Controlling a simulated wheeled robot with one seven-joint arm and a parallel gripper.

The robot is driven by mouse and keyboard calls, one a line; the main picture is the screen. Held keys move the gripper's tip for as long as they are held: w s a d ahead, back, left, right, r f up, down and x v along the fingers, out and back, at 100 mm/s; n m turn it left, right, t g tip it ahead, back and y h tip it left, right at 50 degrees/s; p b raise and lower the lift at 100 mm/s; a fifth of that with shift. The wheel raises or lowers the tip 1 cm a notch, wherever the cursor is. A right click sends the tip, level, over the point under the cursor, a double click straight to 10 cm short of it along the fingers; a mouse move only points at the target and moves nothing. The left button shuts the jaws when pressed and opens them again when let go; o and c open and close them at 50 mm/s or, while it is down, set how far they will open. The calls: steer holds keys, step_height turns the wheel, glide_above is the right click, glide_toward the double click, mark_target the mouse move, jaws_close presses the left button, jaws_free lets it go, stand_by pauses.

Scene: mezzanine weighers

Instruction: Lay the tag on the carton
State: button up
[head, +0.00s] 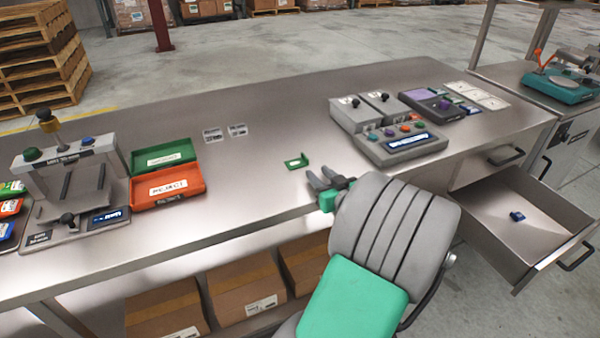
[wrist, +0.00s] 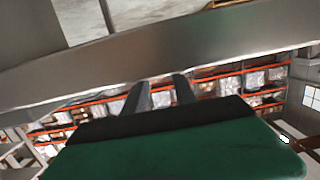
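A small green piece with an upright edge (head: 297,161) lies on the steel bench, and may be the tag; I cannot tell for sure. Brown cartons (head: 243,283) with tape and white labels stand on the shelf under the bench, partly hidden by its front edge and my arm. My gripper (head: 322,180) is over the front part of the bench, just right of and nearer than the green piece. Its fingers are apart with nothing between them. The wrist view shows the two fingers (wrist: 162,92) apart and empty, and neither tag nor carton.
The bench (head: 260,185) is clear around the green piece. A press-like weigher (head: 70,170), a green bin (head: 163,157) and an orange bin (head: 168,188) stand left. A button box (head: 402,147) stands right. An open drawer (head: 510,221) holds a small blue piece (head: 517,216).

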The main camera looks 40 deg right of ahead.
mark_target(305, 156)
steer(key=x, duration=0.2)
steer(key=p+x, duration=0.1)
steer(key=x, duration=0.2)
steer(key=r+x, duration=0.1)
steer(key=x, duration=0.1)
steer(key=shift+w+d, duration=0.25)
steer(key=shift+w, duration=0.1)
steer(key=shift+s+r, duration=0.1)
jaws_close()
